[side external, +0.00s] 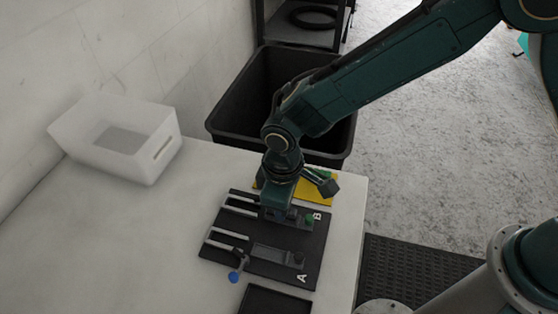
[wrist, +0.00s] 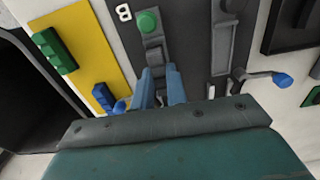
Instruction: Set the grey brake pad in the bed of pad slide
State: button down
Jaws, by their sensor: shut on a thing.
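My gripper (wrist: 160,82) is shut, its two blue fingers on either side of a grey piece that looks like the grey brake pad (wrist: 158,76); the piece is mostly hidden. In the side view my gripper (side external: 279,211) is low over the pad slide marked B (side external: 292,216). That slide has a green knob (wrist: 149,22) at its far end in the wrist view. The fingers are in line with its grey channel. I cannot tell whether the piece touches the bed. A similar slide marked A (side external: 275,257) lies beside it, with a blue-ended lever (wrist: 283,80).
A yellow plate (wrist: 88,35) with a green block (wrist: 54,50) and a blue block (wrist: 103,97) is beside slide B. A white bin (side external: 117,140) stands at the table's back left. A black tray (side external: 272,301) lies in front. Open table (side external: 130,240) is at left.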

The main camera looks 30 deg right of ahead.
jog(key=shift+f, duration=0.65)
dwell(0.8)
jog(key=c, duration=1.3)
grip_release()
jog(key=shift+r, duration=0.1)
notch_tip(320, 180, up, 14)
jog(key=shift+f, duration=0.15)
jog(key=shift+d, duration=0.1)
